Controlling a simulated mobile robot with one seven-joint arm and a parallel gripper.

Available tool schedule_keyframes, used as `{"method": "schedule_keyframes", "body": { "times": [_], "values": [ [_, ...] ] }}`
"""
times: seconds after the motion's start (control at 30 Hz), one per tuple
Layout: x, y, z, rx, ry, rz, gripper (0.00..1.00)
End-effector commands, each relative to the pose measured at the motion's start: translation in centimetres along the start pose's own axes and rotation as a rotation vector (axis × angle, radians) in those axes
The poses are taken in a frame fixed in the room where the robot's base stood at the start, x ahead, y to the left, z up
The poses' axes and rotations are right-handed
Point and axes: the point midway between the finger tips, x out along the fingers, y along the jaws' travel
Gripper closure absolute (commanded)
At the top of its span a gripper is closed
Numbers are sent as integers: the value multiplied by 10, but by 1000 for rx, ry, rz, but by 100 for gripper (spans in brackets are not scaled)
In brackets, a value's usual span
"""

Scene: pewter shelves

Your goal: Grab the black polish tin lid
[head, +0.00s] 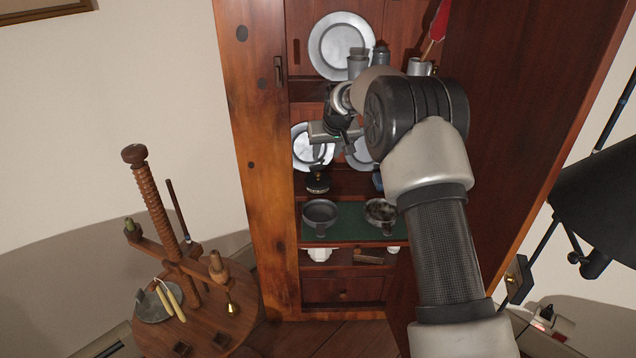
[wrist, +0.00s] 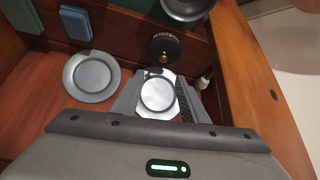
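The black polish tin lid (head: 317,182) is a small dark round piece with a brass knob, on the middle shelf below the left plate. In the wrist view the lid (wrist: 164,47) lies just beyond my fingertips, its brass knob facing me. Whether a tin sits under it I cannot tell. My gripper (head: 324,156) is in front of the left pewter plate, above the lid. In the wrist view my gripper (wrist: 160,80) has its fingers apart with nothing held between them. The left plate (wrist: 158,95) shows behind the gap, and the fingers hide part of it.
A second plate (wrist: 91,76) stands beside it, with blue blocks (wrist: 75,22) nearby. Two dark pans (head: 320,213) (head: 380,212) rest on the green shelf below. The cabinet's wooden side (wrist: 255,80) is close on the right in the wrist view.

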Motion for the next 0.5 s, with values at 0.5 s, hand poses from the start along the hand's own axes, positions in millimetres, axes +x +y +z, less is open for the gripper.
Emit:
{"method": "schedule_keyframes", "body": {
  "times": [0.5],
  "values": [
    [84,-1,1,0,0,0,60]
  ]
}}
